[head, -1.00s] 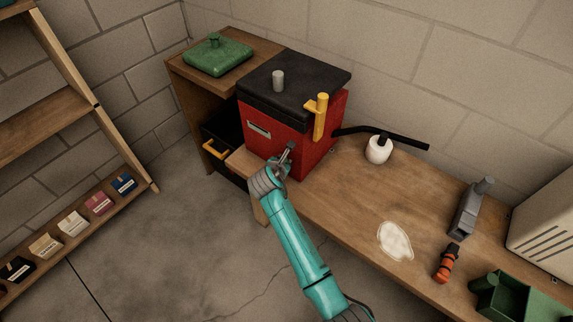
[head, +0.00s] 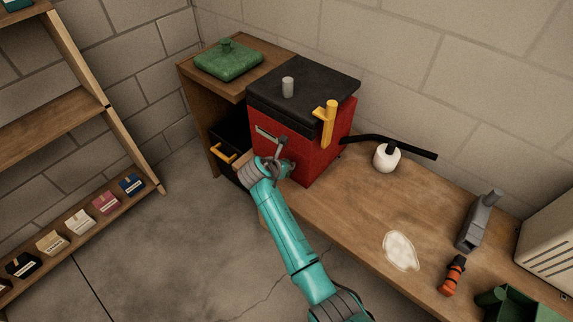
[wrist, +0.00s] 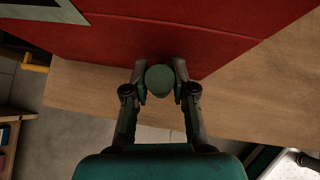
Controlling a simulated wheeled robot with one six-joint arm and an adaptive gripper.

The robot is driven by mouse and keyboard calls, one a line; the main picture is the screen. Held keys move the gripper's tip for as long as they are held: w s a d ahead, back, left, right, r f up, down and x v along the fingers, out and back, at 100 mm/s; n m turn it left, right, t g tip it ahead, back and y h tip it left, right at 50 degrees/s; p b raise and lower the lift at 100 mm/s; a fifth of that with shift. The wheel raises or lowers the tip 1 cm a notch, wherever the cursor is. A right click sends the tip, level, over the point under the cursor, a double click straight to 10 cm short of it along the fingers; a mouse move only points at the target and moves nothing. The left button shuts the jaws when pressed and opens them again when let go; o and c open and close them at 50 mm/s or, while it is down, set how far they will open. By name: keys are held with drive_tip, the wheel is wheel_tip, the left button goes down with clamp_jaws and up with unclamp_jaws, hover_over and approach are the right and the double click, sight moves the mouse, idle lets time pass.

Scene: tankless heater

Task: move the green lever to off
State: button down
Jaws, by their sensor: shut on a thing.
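The green lever (wrist: 160,80) shows in the wrist view as a round dark green end close to the red front of a box. My gripper (wrist: 160,83) has one finger on each side of it and is shut on it. In the head view my gripper (head: 281,147) is at the lower front of the red box (head: 318,155). The lever cannot be made out there, and its off mark is not visible.
The box has a black lid (head: 315,80) and a yellow handle (head: 328,122). It stands on a wooden bench (head: 350,205) with a white-and-black tool (head: 387,157) to the right. An open black drawer (head: 232,140) is to the left. Floor (head: 170,250) is clear in front.

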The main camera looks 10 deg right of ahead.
drive_tip(key=c, duration=0.9)
unclamp_jaws()
drive_tip(key=v, duration=1.2)
